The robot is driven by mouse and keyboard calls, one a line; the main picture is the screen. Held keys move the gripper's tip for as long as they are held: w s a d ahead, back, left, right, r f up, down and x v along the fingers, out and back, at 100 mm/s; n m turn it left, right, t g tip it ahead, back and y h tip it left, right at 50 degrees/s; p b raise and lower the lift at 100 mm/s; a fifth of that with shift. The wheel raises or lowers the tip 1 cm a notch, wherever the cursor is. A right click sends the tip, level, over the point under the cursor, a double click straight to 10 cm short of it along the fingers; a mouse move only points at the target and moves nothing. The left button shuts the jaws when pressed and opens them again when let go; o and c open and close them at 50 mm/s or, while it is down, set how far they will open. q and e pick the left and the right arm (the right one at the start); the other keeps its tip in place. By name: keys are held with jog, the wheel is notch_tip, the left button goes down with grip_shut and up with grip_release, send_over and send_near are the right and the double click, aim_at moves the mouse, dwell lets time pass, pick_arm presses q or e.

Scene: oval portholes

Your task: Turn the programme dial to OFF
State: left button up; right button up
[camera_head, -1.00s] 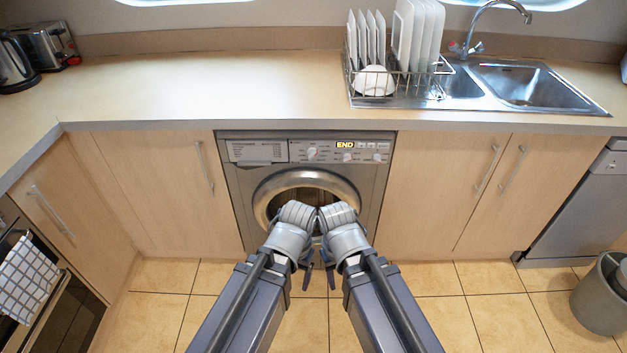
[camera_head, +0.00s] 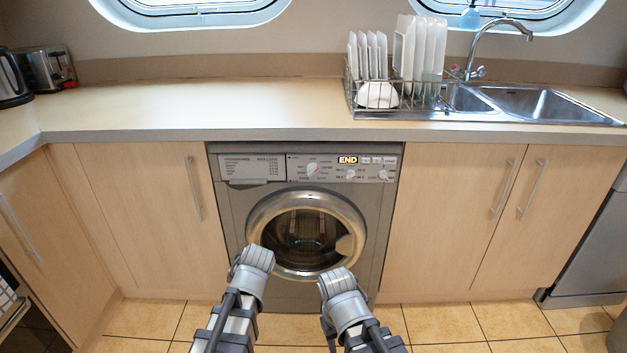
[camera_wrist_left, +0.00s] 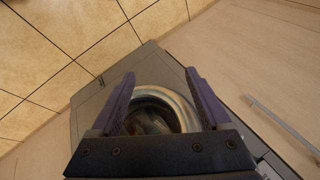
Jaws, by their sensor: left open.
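The washing machine (camera_head: 230,200) stands under the counter, its round door (camera_head: 252,228) shut. On its panel, the largest knob, apparently the programme dial (camera_head: 312,169), sits left of a lit display (camera_head: 347,160) reading END. The dial's pointer is too small to read. Two smaller knobs (camera_head: 350,174) and (camera_head: 383,175) sit to its right. In the left wrist view my left gripper (camera_wrist_left: 159,74) is open and empty, with the door (camera_wrist_left: 155,97) beyond its fingers. In the head view both arms end low before the machine, apart from the dial. My right gripper (camera_head: 328,330) is mostly hidden by its wrist.
Wooden cupboards (camera_head: 140,210) flank the machine. The counter (camera_head: 220,115) overhangs above the panel and holds a dish rack (camera_head: 385,98) with plates, next to the sink (camera_head: 545,103). The tiled floor (camera_head: 460,325) in front is clear.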

pick_arm(q)
jog(key=w+r+m+t+y, duration=0.2)
jog(key=w+r+m+t, duration=0.15)
jog(key=w, duration=0.25)
jog(key=m+t+h, duration=0.6)
jog(key=m+t, duration=0.4)
jog(key=m, duration=0.9)
send_near(313, 173)
jog(key=w, duration=0.1)
jog(key=shift+w+d+r, duration=0.1)
jog(key=shift+w, duration=4.05)
jog(key=shift+n, duration=0.25)
jog(key=shift+c, duration=0.3)
grip_shut()
